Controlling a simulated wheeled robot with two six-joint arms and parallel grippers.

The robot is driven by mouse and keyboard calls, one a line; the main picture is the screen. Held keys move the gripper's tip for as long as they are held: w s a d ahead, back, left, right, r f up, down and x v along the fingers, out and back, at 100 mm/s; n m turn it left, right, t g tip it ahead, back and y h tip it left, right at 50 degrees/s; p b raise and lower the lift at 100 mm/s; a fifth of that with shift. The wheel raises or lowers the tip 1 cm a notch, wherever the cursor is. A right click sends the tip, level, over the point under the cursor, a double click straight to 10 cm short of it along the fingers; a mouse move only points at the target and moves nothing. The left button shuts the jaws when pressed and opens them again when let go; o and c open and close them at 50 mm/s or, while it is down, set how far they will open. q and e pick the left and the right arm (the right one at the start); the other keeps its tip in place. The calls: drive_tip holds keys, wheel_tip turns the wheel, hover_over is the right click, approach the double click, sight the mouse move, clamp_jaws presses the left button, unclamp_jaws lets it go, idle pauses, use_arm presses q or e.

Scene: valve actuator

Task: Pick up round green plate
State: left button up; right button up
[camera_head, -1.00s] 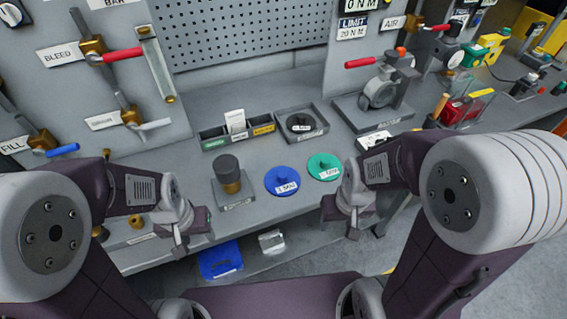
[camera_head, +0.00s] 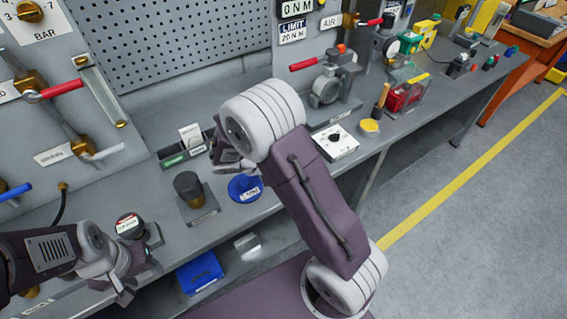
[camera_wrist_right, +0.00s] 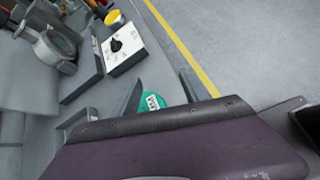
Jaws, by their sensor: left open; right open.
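The round green plate (camera_wrist_right: 152,101) with a white label shows in the right wrist view, partly hidden behind my own arm housing. In the head view the green plate is hidden behind my raised right arm. My right gripper (camera_wrist_right: 161,77) is open, with its two dark fingers on either side of the plate in the wrist view; I cannot tell whether they touch it. My left gripper (camera_head: 138,283) is open and empty at the lower left, near the bench's front edge.
A blue plate (camera_head: 243,188) lies left of my right arm, beside a dark cylinder on a block (camera_head: 190,190). A white box with a black knob (camera_head: 335,144) and a yellow round object (camera_head: 369,127) are to the right. A blue bin (camera_head: 200,272) sits below.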

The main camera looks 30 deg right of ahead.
drive_tip(key=w+a+f+n+t+p, duration=0.1)
drive_tip(key=w+a+n, duration=0.1)
drive_tip(key=w+a+f+n+t+h+p, duration=0.1)
drive_tip(key=w+a+n+t, duration=0.1)
drive_tip(key=w+a+f+n+t+h+p, duration=0.1)
drive_tip(key=w+a+n, duration=0.1)
drive_tip(key=a+n, duration=0.1)
drive_tip(key=shift+w, duration=0.1)
drive_tip(key=shift+a+f+t, duration=0.1)
drive_tip(key=shift+t, duration=0.2)
drive_tip(key=shift+d, duration=0.35)
drive_tip(key=p+x, duration=0.1)
drive_tip(key=x, duration=0.2)
drive_tip(key=shift+d+f, duration=0.25)
drive_tip(key=shift+w+d+f, duration=0.1)
drive_tip(key=shift+d, duration=0.2)
drive_tip(key=p+x, duration=0.1)
drive_tip(key=x, duration=0.3)
drive_tip(key=shift+f, duration=0.15)
drive_tip(key=shift+w+d+f, duration=0.1)
drive_tip(key=shift+d+f, duration=0.1)
drive_tip(key=shift+a+r, duration=0.1)
drive_tip(key=c, duration=0.5)
clamp_jaws()
